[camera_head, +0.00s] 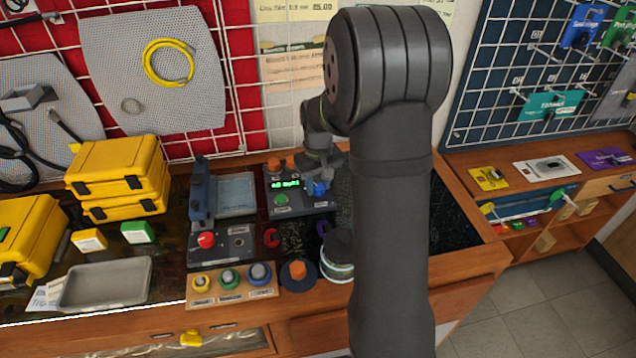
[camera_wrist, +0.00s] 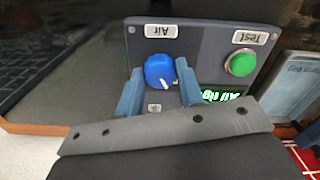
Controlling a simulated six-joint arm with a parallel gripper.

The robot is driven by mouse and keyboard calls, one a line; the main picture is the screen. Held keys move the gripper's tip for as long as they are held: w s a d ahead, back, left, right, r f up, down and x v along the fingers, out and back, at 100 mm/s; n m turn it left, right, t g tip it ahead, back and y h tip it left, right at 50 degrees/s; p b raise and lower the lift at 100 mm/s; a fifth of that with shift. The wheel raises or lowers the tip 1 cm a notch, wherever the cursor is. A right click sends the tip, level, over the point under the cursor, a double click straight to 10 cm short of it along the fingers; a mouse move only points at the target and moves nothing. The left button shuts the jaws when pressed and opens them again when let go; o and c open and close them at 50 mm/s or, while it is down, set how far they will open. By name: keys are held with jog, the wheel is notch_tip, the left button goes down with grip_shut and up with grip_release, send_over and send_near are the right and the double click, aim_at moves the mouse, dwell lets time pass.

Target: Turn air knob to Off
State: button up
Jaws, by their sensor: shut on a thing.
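The blue air knob (camera_wrist: 160,71) sits on a dark grey panel (camera_wrist: 206,40) under a label reading "Air", which appears upside down in the wrist view. A white pointer line marks the knob's face. My gripper (camera_wrist: 160,82) has its two blue-grey fingers on either side of the knob, shut on it. In the head view the knob (camera_head: 319,188) shows as a blue spot beneath my gripper (camera_head: 322,172), partly covered by the arm. A small label below the knob is partly hidden and too small to read.
A green Test button (camera_wrist: 241,63) and a lit green display (camera_wrist: 222,96) share the panel. A red-knobbed box (camera_head: 207,240) and a grey tray (camera_head: 105,284) are to the left. Yellow cases (camera_head: 118,170) stand further left.

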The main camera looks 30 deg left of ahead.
aim_at(318, 186)
jog(key=shift+n, duration=1.7)
jog(key=shift+r, duration=0.1)
jog(key=o, duration=1)
notch_tip(318, 186, up, 17)
jog(key=shift+r, duration=0.2)
jog(key=shift+f, duration=0.15)
notch_tip(318, 186, down, 17)
jog(key=shift+f, duration=0.15)
